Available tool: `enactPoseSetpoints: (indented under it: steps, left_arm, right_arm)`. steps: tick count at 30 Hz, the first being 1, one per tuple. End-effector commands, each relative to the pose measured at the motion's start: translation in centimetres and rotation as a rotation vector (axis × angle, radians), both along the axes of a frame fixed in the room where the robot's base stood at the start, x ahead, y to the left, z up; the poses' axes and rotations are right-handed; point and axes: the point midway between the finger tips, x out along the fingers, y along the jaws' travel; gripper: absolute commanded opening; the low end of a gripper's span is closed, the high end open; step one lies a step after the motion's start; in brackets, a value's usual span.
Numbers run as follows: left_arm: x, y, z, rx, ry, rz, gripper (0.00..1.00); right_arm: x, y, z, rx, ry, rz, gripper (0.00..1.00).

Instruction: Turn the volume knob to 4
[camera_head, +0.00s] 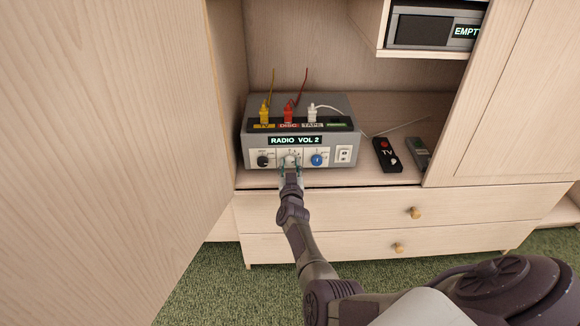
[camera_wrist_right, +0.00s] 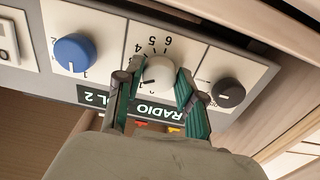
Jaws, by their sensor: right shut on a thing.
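A grey radio box (camera_head: 245,150) stands on the cabinet shelf, and its display (camera_head: 296,140) reads "RADIO VOL 2". The pale volume knob (camera_wrist_right: 158,72) is the middle of three knobs, with a numbered scale around it. A black knob (camera_head: 263,161) is on its left and a blue knob (camera_head: 317,160) on its right in the head view. My right gripper (camera_head: 291,168) is at the middle knob. In the right wrist view its two fingers (camera_wrist_right: 156,85) are on either side of the knob, shut on it. The left gripper is not in view.
Yellow, red and white plugs stand on top of the box. A black TV remote (camera_head: 387,155) and a grey device (camera_head: 418,153) lie to its right. A cabinet door (camera_head: 110,130) stands close on the left. Drawers (camera_head: 360,215) are below.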

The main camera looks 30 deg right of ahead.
Motion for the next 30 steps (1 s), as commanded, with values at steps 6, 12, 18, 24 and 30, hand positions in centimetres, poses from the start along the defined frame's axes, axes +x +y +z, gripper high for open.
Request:
enactPoseSetpoints:
  steps: [6, 12, 18, 24, 30]
  left_arm:
    - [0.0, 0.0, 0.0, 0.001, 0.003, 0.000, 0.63]
    - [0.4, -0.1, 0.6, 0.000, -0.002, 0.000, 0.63]
    - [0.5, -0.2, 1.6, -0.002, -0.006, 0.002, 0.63]
    - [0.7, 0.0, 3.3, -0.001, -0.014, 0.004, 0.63]
    - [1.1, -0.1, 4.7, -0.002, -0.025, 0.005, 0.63]
  right_arm:
    - [0.0, 0.0, 0.0, 0.045, -0.028, 0.001, 0.03]
    - [0.0, 0.1, 0.0, 0.152, -0.094, 0.001, 0.03]
    - [0.0, 0.1, -0.1, 0.307, -0.188, 0.001, 0.03]
    - [0.1, 0.1, 0.0, 0.470, -0.288, 0.001, 0.03]
    - [0.1, 0.1, 0.0, 0.623, -0.383, 0.001, 0.03]
